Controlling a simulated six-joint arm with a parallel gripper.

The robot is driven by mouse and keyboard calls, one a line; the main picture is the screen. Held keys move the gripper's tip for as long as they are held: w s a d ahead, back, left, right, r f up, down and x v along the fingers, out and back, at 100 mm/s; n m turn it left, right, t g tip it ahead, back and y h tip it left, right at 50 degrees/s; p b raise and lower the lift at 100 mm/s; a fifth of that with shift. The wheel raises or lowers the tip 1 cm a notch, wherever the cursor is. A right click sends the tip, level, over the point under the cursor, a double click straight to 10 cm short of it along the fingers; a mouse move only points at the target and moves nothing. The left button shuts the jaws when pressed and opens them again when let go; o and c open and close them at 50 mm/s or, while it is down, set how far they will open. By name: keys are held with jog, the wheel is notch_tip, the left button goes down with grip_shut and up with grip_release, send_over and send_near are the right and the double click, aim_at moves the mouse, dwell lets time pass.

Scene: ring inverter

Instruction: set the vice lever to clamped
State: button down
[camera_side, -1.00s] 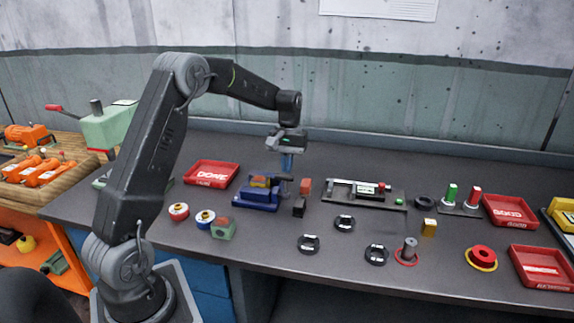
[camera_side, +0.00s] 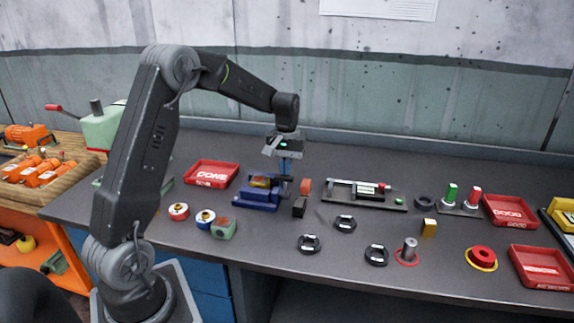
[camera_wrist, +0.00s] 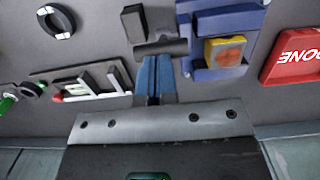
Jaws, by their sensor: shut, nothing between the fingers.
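The blue vice (camera_side: 256,201) stands on the bench in the side view, with a yellow and orange part (camera_side: 260,181) between its jaws. In the wrist view the vice (camera_wrist: 226,18) is at upper right, holding the same part (camera_wrist: 224,50). A dark grey bar (camera_wrist: 160,47), which looks like the vice lever, lies across the vice's left side in the wrist view. My gripper (camera_side: 285,174) is shut and empty, pointing down beside the vice's right end. Its blue fingers (camera_wrist: 153,78) end close to the bar; I cannot tell if they touch it.
A red and black piece (camera_side: 301,197) stands close to the right of my gripper. A grey fixture (camera_side: 363,197) lies further right. The red DONE tray (camera_side: 211,174) is left of the vice. Black rings (camera_side: 345,223) and small round parts (camera_side: 205,218) lie in front.

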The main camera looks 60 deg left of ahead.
jog(key=shift+s+d+f+t+y, duration=0.85)
jog(key=shift+s+d+f, duration=0.55)
jog(key=shift+s, duration=0.05)
jog(key=shift+s+d+f+t+y, duration=0.85)
jog(key=shift+s+d+f, duration=0.5)
jog(key=shift+s+d, duration=0.05)
jog(key=shift+r, duration=0.3)
jog(key=s+d+r, duration=0.5)
jog(key=r, duration=0.5)
jog(key=shift+s+d, duration=0.2)
jog(key=shift+d, duration=0.05)
